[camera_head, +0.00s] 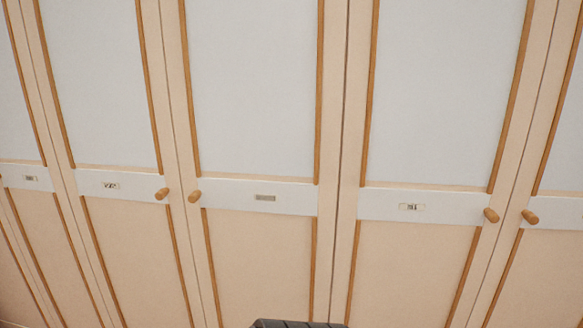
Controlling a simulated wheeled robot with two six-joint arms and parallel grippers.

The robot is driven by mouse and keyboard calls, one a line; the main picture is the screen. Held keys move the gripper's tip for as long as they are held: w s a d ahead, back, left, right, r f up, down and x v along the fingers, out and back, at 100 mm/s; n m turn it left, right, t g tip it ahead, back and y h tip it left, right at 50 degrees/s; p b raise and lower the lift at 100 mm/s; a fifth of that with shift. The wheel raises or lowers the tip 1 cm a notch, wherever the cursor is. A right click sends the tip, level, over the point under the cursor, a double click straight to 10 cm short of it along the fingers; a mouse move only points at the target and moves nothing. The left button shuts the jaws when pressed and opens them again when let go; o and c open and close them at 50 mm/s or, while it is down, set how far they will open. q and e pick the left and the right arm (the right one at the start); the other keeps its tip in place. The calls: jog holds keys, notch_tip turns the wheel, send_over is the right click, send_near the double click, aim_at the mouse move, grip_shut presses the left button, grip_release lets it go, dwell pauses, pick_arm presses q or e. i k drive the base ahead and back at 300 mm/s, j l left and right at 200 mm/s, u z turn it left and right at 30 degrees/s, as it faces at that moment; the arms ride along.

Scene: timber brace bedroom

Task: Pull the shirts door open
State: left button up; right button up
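A row of tall cabinet doors fills the view, all looking shut. Small label plates sit on white cross bands: on the far-left door (29,178), the second door (111,186), the middle door (264,198) and the fourth door (411,207). The lettering is too small to read, so I cannot tell which is the shirts door. Round wooden knobs show on the second door (162,194), at the middle door's left edge (194,196), at the fourth door's right edge (491,215) and on the far-right door (530,217). Neither gripper is in view.
The doors have pale upper panels, cream lower panels and brown wooden strips. Narrow dark seams part them, one running between the middle and fourth doors (339,150). A dark ridged part, seemingly mine, shows at the bottom centre edge. Nothing else stands before the doors in view.

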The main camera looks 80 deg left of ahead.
aim_at(100, 66)
jog(key=u, duration=3.65)
